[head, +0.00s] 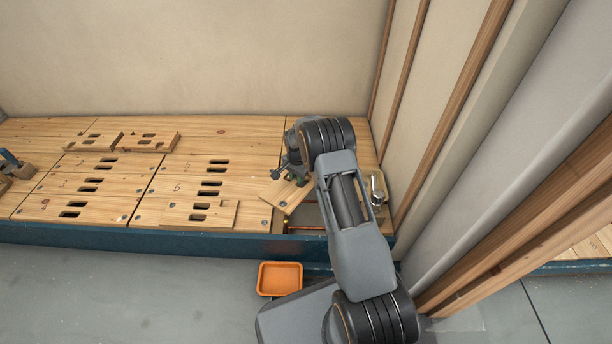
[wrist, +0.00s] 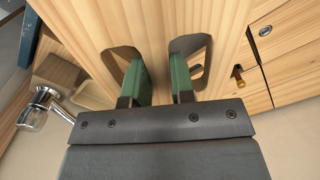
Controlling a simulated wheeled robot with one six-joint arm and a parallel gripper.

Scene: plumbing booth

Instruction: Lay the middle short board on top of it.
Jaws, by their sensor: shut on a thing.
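My gripper (head: 289,172) is shut on a short wooden board (head: 287,195) with two slots. In the wrist view, the green fingers (wrist: 161,80) pass into the two slots of the held board (wrist: 155,25) and clamp the strip between them. The board is turned at an angle beside the opening in the deck (head: 306,217). My arm hides part of the board and the opening. I cannot tell whether the board touches anything below. Another short board (head: 214,213) lies on the front of the deck. Two more short boards (head: 93,141) (head: 149,142) lie side by side further back.
A copper pipe (head: 305,228) shows in the opening. A shiny metal fitting (head: 377,187) stands right of my arm, by the wall. An orange tray (head: 280,278) sits on the floor in front. The middle deck is mostly clear.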

